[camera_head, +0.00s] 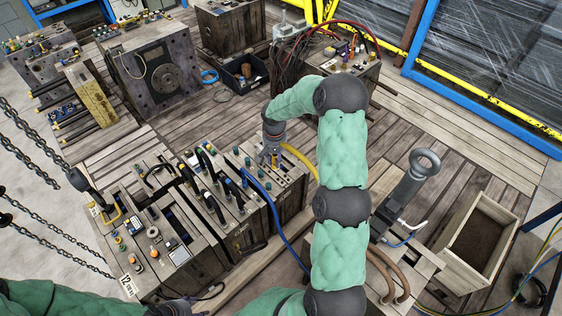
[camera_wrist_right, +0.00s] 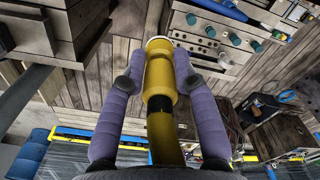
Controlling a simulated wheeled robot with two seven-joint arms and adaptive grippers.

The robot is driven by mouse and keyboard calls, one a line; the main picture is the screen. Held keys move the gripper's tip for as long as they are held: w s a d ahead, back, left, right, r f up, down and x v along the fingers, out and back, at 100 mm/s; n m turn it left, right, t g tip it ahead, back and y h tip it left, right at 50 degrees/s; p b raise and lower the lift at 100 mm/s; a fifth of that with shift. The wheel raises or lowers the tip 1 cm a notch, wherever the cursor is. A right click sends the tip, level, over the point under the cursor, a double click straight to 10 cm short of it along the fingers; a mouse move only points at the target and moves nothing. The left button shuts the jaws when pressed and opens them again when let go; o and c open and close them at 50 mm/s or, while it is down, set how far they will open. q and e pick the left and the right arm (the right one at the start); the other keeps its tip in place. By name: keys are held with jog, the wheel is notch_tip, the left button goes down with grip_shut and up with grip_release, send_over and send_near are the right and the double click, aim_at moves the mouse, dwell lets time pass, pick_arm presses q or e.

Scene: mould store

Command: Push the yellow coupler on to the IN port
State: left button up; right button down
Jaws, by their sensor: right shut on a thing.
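My right gripper (camera_head: 272,158) is over the back right end of the mould block (camera_head: 262,188). In the right wrist view its two purple fingers (camera_wrist_right: 156,78) are shut on the yellow coupler (camera_wrist_right: 160,76), one on each side. A yellow hose (camera_wrist_right: 165,135) runs back from the coupler; it also shows in the head view (camera_head: 302,162). The coupler's open front end points away from the wrist, with floor boards behind it. The block's top (camera_wrist_right: 213,47) with round holes and teal caps lies to its right. I cannot read which hole is the IN port. My left gripper (camera_head: 182,305) is partly visible at the bottom edge.
A blue hose (camera_head: 268,205) leaves the block's right end. A shackle on a block (camera_head: 412,185) and an open wooden crate (camera_head: 478,240) stand to the right. Chains (camera_head: 45,160) hang at left. Several moulds stand at the back; boards between are mostly clear.

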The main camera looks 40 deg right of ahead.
jog(key=shift+w+a+f, duration=1.25)
jog(key=shift+w, duration=4.65)
notch_tip(320, 180, down, 30)
jog(key=b, duration=2.2)
jog(key=shift+f, duration=0.2)
jog(key=shift+f+b, duration=1.45)
jog(key=shift+f, duration=0.2)
jog(key=shift+f+b, duration=0.15)
jog(key=shift+b, duration=0.3)
jog(key=shift+f+b, duration=0.55)
jog(key=shift+f, duration=0.05)
